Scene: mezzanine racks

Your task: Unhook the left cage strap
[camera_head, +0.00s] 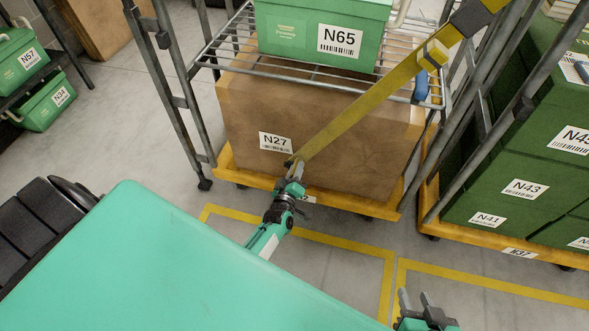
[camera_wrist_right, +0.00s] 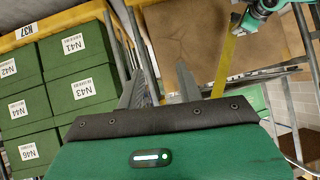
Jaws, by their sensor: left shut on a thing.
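The yellow cage strap (camera_head: 370,102) runs diagonally from the cage's upper right down across the front of the brown box N27 (camera_head: 245,105). My left gripper (camera_head: 294,174) is shut on the strap's lower end, in front of the box's lower part. This end appears apart from the cage's left post (camera_head: 172,85). The strap also shows in the right wrist view (camera_wrist_right: 223,70), with my left gripper (camera_wrist_right: 250,20) at its end. My right gripper (camera_head: 416,303) is low at the front, away from the strap; its fingers (camera_wrist_right: 160,88) are apart and empty.
A wire shelf (camera_head: 225,55) above the box holds green crate N65 (camera_head: 330,15). A blue piece (camera_head: 420,86) hangs at the shelf's right. A second cage with dark green boxes (camera_head: 525,187) stands at right. The yellow-marked floor (camera_head: 340,262) in front is clear.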

